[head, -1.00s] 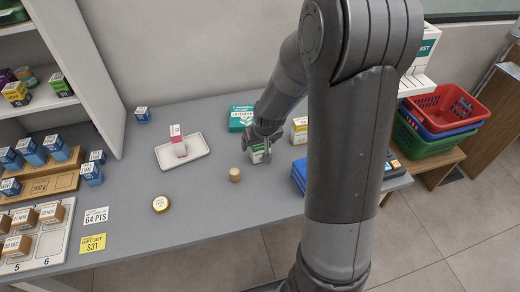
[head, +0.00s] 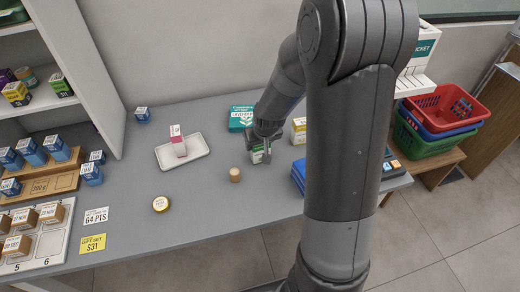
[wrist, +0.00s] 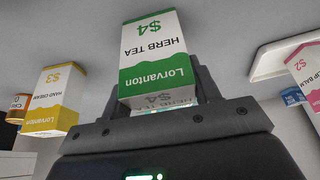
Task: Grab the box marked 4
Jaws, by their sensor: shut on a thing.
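The box marked 4 is a white and green Lorvanton herb tea box (wrist: 155,55) with "$4" on it, seen upside down in the wrist view. My gripper (wrist: 163,92) has one finger on each side of it and is shut on it. In the head view my gripper (head: 262,147) points down over the counter, and the green and white box (head: 257,157) shows only partly between its fingers. I cannot tell whether the box is clear of the counter.
A cork-coloured cylinder (head: 235,174) is close at the left. A white tray (head: 200,146) holds a pink box (head: 178,140). The counter's front middle is clear.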

